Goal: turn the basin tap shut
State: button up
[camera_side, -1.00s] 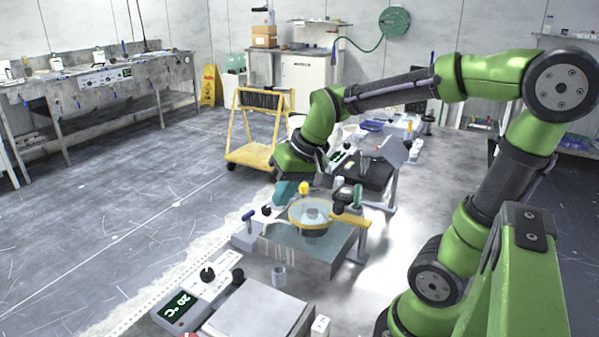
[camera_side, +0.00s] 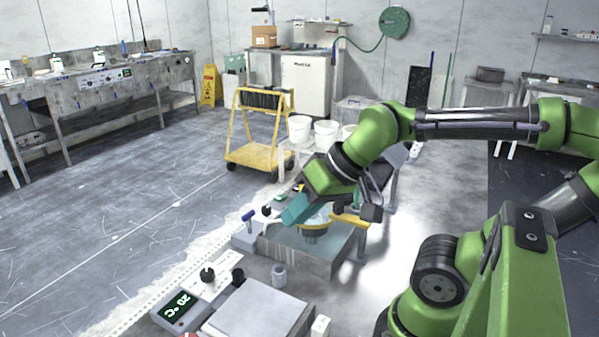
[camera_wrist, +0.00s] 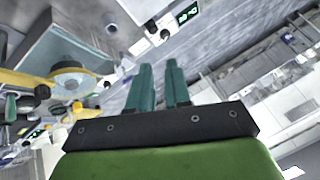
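The grey basin (camera_side: 295,248) stands mid-bench in the side view, with a yellow-rimmed round platen (camera_side: 314,228) over it. A blue-handled lever (camera_side: 248,216) rises from a small grey block at the basin's left; it looks like the tap, but I cannot be certain. My gripper (camera_side: 288,218) has teal fingers slanting down and left above the basin's back left, right of the blue lever and apart from it. In the wrist view, the gripper (camera_wrist: 159,66) shows a narrow empty gap between its fingers. The yellow-rimmed platen (camera_wrist: 70,82) lies to their left there.
A yellow arm (camera_side: 352,220) sits beside the platen. In front are a control box with a 20 °C display (camera_side: 180,308), a grey cup (camera_side: 279,275) and a flat plate (camera_side: 258,315). A yellow trolley (camera_side: 262,155) and white buckets (camera_side: 325,135) stand behind. Floor at left is clear.

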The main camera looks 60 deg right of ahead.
jog(key=o, duration=1)
jog(key=w+d+g, duration=0.1)
jog(key=w, duration=0.1)
jog(key=w+d, duration=0.1)
jog(key=w, duration=0.2)
jog(key=w+d+g, duration=0.1)
jog(key=w+d, duration=0.1)
jog(key=w, duration=0.1)
jog(key=shift+w+m+g, duration=0.15)
jog(key=shift+m+g, duration=0.15)
jog(key=shift+m, duration=0.1)
jog(key=shift+c, duration=0.2)
jog(key=r+n+g+h, duration=0.1)
jog(key=n+g+h, duration=0.1)
jog(key=n+g, duration=0.25)
send_over(248, 213)
jog(key=shift+m, duration=0.45)
notch_tip(248, 213, down, 16)
jog(key=shift+f, duration=0.2)
jog(key=c, duration=1.1)
